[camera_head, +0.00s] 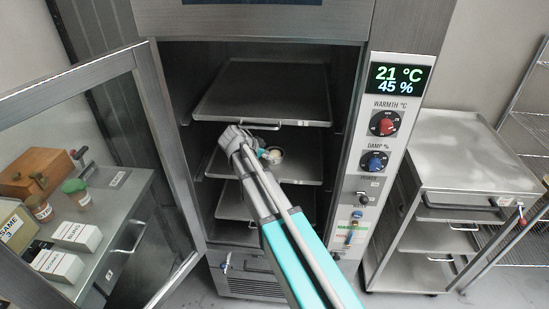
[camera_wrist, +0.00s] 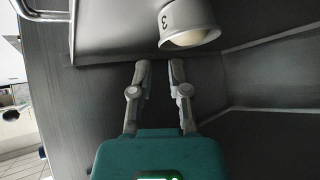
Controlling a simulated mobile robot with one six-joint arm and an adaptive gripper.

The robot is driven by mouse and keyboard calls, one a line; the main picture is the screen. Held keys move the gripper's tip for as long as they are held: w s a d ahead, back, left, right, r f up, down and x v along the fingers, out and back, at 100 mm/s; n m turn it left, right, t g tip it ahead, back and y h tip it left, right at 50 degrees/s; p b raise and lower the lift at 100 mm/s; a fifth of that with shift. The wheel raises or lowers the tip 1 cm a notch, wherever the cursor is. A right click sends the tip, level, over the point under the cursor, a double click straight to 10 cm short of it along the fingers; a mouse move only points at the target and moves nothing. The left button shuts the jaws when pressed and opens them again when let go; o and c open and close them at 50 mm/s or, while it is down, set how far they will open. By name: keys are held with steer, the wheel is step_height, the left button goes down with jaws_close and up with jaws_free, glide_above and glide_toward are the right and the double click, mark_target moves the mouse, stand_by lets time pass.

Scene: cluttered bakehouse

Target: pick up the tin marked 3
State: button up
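The tin marked 3 (camera_wrist: 190,22) is a small pale round tin with a black 3 on its side and a cream-coloured content. In the wrist view it lies at the top, beyond my fingertips and a little to the right. My gripper (camera_wrist: 160,68) is open, with an empty gap between its two fingers, and does not touch the tin. In the head view my gripper (camera_head: 231,136) is inside the open cabinet, and the tin (camera_head: 274,155) shows beside it on the middle shelf, partly hidden by my arm.
The cabinet's trays, such as the upper tray (camera_head: 262,92), lie above and below my gripper. The glass door (camera_head: 80,110) stands open at left. A control panel (camera_head: 385,150) is at right, beside a metal cart (camera_head: 465,155). Jars and boxes show through the door glass.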

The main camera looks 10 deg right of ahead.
mark_target(279, 158)
steer(key=shift+w+d, duration=0.25)
steer(key=shift+d, duration=0.2)
steer(key=b+x, duration=0.2)
steer(key=x, duration=0.1)
steer(key=shift+w+d+f+b, duration=0.1)
steer(key=shift+f+b, duration=0.15)
steer(key=shift+b, duration=0.05)
steer(key=shift+w+d+f+b, duration=0.15)
steer(key=shift+d+f+b, duration=0.2)
steer(key=shift+d+f, duration=0.05)
steer(key=shift+d, duration=0.2)
jaws_close()
